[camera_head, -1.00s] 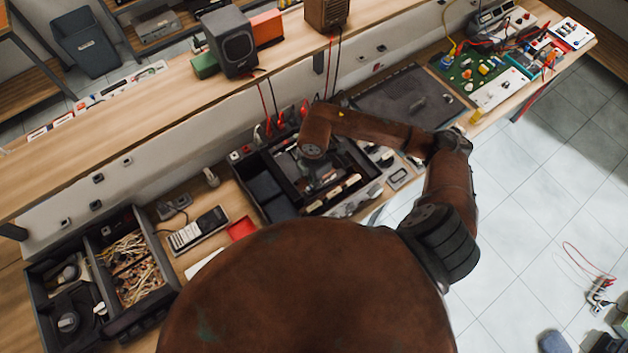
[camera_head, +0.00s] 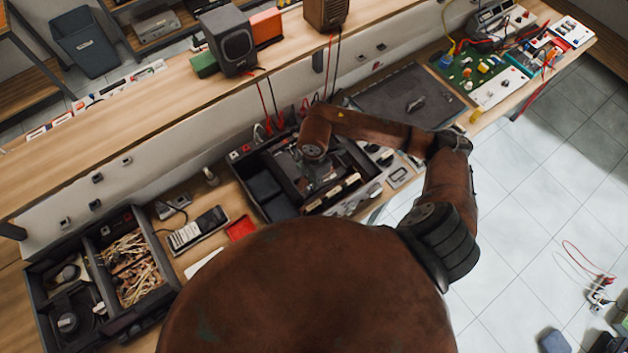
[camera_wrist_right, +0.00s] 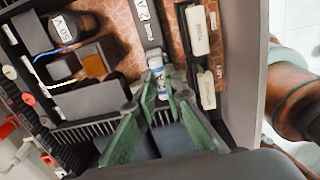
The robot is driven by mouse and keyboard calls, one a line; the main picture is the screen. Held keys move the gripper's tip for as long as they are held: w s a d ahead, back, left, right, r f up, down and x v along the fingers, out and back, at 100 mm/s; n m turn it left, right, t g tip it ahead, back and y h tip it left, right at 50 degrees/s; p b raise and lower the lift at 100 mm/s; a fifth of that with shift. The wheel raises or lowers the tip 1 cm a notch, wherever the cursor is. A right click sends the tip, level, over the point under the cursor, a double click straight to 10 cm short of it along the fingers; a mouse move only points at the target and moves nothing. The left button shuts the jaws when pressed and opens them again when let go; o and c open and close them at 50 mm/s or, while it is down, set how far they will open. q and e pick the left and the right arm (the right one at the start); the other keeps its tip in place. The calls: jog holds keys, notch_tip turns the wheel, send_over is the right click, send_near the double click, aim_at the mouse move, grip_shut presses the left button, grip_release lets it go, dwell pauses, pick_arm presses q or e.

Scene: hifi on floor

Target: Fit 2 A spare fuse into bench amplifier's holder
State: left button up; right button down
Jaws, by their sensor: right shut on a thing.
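The bench amplifier (camera_head: 268,207) is an open black case on the bench, below my right forearm. In the right wrist view its inside shows a copper-coloured board (camera_wrist_right: 119,18), with a slot marked with lettering ahead of the fingertips. My right gripper (camera_wrist_right: 163,92) has green fingers shut on the fuse (camera_wrist_right: 157,68), a small white and blue cylinder pointing into the case. I cannot tell whether the fuse touches the holder. In the head view the right gripper (camera_head: 314,183) is small and dark over the amplifier. My left gripper is not in view.
In the wrist view a round capacitor (camera_wrist_right: 72,30) stands left, pale blocks (camera_wrist_right: 201,30) stand right, and a finned heatsink (camera_wrist_right: 88,132) lies below. On the bench, a multimeter (camera_head: 198,230), a wire bin (camera_head: 135,270) and a dark mat (camera_head: 410,97) surround the amplifier.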

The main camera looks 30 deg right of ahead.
jog(key=shift+f+b, duration=0.35)
jog(key=shift+f, duration=0.25)
dwell(0.4)
jog(key=c, duration=1.9)
grip_release()
jog(key=shift+r, duration=0.25)
notch_tip(320, 180, up, 12)
jog(key=shift+f, duration=0.2)
jog(key=shift+a, duration=0.1)
